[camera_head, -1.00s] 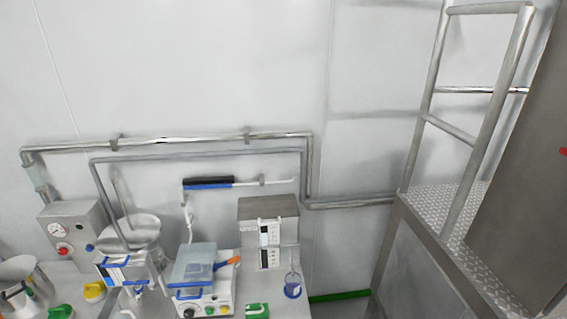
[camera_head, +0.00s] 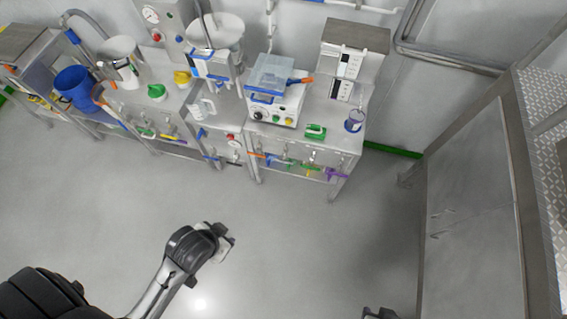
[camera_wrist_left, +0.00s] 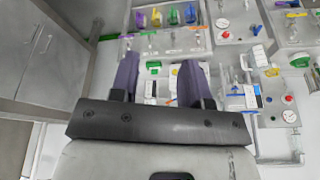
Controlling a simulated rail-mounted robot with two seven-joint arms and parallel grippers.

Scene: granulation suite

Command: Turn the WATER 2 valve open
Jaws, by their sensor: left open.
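A row of small valves with coloured handles (camera_head: 300,166) runs along the front of the right-hand steel bench, below its top. The handles include blue, green, yellow and purple ones. No label is readable, so I cannot tell which is WATER 2. My left gripper (camera_head: 226,245) is over the open floor in front of the benches, well apart from the valves. In the left wrist view its two dark purple fingers (camera_wrist_left: 159,75) are spread with nothing between them. A small dark part of my right arm shows at the bottom edge; its jaws cannot be made out.
The right-hand bench carries a white device with a clear lid (camera_head: 277,85), a green object (camera_head: 315,132) and a blue cup (camera_head: 354,121). A blue bucket (camera_head: 76,88) stands far left. A tall steel cabinet (camera_head: 470,215) bounds the right. The floor between is clear.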

